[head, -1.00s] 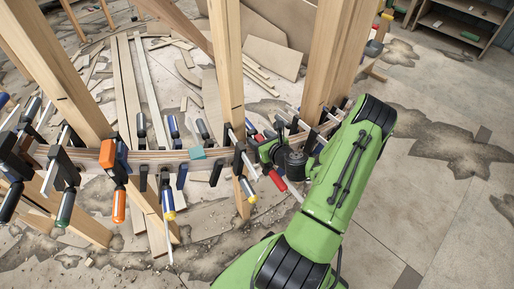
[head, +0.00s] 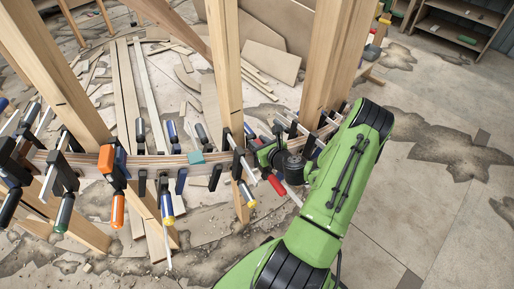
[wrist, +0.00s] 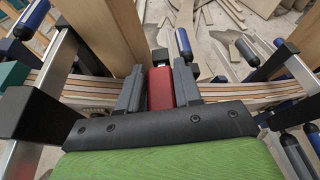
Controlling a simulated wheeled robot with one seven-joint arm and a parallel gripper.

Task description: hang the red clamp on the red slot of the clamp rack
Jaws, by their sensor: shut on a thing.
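The red clamp's red part (wrist: 160,88) sits between the two dark fingers of my gripper (wrist: 158,92) in the wrist view. My gripper is shut on it. In the head view my gripper (head: 266,154) is at the curved laminated stringer (head: 150,163), just right of a wooden post, and the clamp's red handle (head: 276,184) shows below it. The clamp's jaws are mostly hidden, so I cannot tell whether they touch the stringer. I cannot make out the clamp rack or its red slot for sure.
Other clamps stand close on both sides, including an orange-handled one (head: 118,208) and a yellow-and-blue one (head: 167,204). Wooden posts (head: 226,70) rise beside my gripper. Boards and scraps lie behind. A shelf (head: 460,25) stands at the far right; the right-hand floor is clear.

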